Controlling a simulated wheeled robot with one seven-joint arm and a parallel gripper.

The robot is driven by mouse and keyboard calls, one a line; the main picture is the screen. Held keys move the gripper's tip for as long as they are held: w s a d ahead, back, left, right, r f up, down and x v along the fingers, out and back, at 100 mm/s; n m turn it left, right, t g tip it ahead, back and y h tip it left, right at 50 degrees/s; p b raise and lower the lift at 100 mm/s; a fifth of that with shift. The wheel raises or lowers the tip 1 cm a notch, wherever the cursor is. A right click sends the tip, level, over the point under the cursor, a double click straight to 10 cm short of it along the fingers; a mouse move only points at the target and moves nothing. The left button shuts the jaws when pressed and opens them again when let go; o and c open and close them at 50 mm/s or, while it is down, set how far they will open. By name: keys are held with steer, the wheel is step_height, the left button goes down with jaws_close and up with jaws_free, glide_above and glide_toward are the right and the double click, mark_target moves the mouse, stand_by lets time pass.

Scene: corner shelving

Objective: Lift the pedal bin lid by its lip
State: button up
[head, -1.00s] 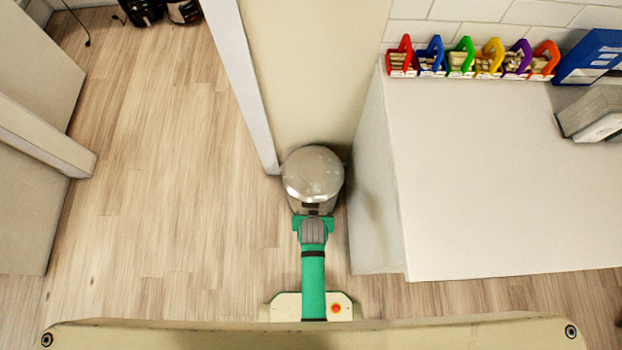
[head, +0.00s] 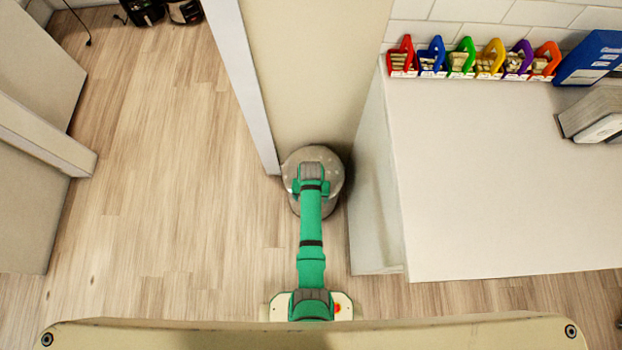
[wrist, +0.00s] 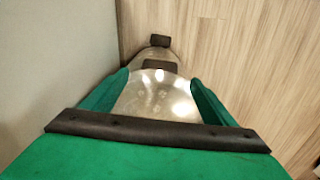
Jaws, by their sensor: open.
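The pedal bin (head: 332,193) stands on the floor against the end of the beige wall, with a round shiny metal lid (head: 291,170). In the wrist view the lid (wrist: 155,102) shows between the two green fingers of my gripper (wrist: 160,80), which is open and empty. A dark block, seemingly the lip (wrist: 160,65), sits at the lid's edge between and just past the fingertips. Another dark block, seemingly the pedal (wrist: 160,41), shows lower down by the floor. I cannot tell whether the fingers touch anything.
A white counter (head: 500,190) stands close to the bin's right, with a row of coloured holders (head: 460,58) along its back. The beige wall (head: 310,70) rises behind the bin. Open wooden floor (head: 180,180) lies to the left.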

steer(key=shift+f, duration=2.9)
